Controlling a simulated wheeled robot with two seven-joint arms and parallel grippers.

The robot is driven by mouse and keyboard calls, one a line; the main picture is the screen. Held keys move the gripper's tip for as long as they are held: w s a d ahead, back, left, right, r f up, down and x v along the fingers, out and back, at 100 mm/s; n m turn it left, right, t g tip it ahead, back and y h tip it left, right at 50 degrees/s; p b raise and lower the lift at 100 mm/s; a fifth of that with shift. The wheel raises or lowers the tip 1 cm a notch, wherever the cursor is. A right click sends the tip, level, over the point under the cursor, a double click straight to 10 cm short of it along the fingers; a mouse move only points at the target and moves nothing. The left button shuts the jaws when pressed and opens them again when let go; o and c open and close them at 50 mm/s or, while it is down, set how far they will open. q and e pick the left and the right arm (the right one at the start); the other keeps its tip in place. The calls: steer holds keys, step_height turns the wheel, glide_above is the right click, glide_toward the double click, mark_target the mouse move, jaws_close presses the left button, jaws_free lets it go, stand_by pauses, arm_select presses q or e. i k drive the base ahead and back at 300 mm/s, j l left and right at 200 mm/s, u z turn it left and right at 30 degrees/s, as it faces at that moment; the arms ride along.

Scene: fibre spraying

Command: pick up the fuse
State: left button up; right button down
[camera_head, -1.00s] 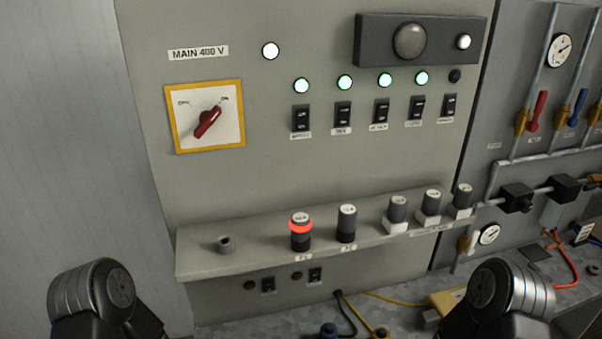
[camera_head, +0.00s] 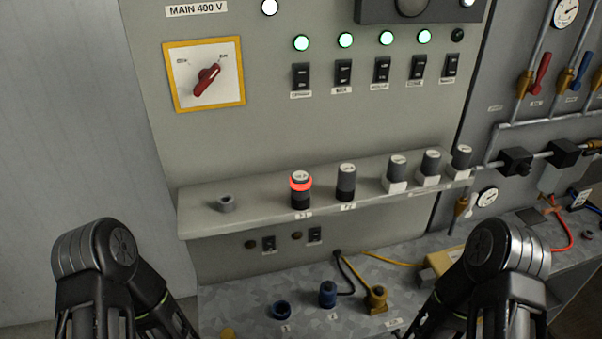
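Several cylindrical fuses stand upright on a narrow ledge across the panel. One dark fuse (camera_head: 301,190) has a glowing red ring below its grey cap. A second dark fuse (camera_head: 346,183) without a lit ring stands to its right. Three grey fuses in white bases, one of them (camera_head: 397,173), stand farther right. A short empty-looking grey socket (camera_head: 226,204) is at the left of the ledge. Black arm parts of mine show at lower left and lower right. Neither gripper's fingers are in view, and nothing touches the fuses.
The ledge (camera_head: 270,208) juts out from the grey panel. Below it, a metal bench (camera_head: 245,300) carries blue connectors (camera_head: 328,294), a yellow connector (camera_head: 377,299) and cables. A red rotary switch (camera_head: 206,80) and several black rocker switches are above. Pipes and valves are at right.

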mark_target(300, 181)
steer(key=k+l, duration=0.1)
steer(key=l, duration=0.3)
steer(key=k+l+u, duration=0.15)
steer(key=l, duration=0.6)
steer(key=k+l+u, duration=0.1)
steer(key=l, duration=0.25)
steer(key=k+l+u, duration=0.1)
steer(key=l, duration=0.3)
steer(key=k+l, duration=0.2)
steer(key=l, duration=0.15)
steer(key=k+l+u, duration=0.1)
steer(key=l, duration=0.25)
